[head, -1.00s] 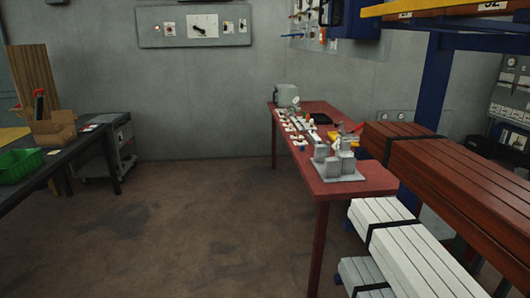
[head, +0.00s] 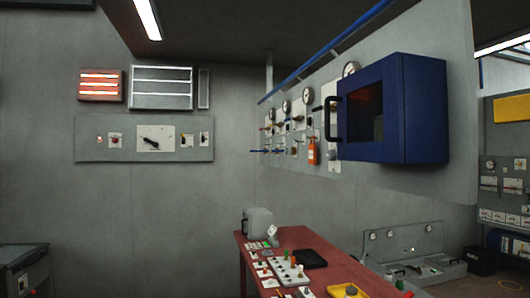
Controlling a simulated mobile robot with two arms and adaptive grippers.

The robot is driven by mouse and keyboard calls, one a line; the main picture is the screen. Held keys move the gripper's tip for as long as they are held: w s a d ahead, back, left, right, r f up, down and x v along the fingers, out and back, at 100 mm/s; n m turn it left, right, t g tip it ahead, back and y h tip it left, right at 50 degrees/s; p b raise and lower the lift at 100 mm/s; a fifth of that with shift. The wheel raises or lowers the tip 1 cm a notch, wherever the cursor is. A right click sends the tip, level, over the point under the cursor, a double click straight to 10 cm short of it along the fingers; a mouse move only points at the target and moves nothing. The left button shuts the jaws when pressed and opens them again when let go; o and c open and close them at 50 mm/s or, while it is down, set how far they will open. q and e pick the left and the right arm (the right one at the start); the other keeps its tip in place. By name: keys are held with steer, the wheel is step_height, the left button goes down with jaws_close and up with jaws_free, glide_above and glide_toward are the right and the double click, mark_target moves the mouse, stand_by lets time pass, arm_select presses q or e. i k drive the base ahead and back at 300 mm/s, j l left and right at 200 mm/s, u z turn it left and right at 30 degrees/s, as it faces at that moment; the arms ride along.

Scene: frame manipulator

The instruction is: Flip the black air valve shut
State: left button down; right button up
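A grey wall panel (head: 230,140) on the right carries several round gauges, a blue pipe, and small valves and fittings. Small dark parts show among these fittings, but they are too small for me to tell which one is the black air valve or how its handle stands. A second grey panel (head: 88,152) on the back wall has a white dial (head: 167,133) with a black pointer. Neither of my grippers is in view.
A blue cabinet (head: 425,110) with a black handle juts from the right wall. Below it a red table (head: 310,240) holds small devices, a black tray (head: 309,258) and a grey box (head: 258,222). A grey bench unit (head: 440,262) stands behind it at right.

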mark_target(320, 108)
steer(key=i+j+z, duration=0.15)
steer(key=i+z, duration=0.15)
steer(key=i, duration=0.15)
steer(key=i+j+z, duration=0.35)
steer(key=i+l, duration=0.05)
steer(key=i, duration=0.05)
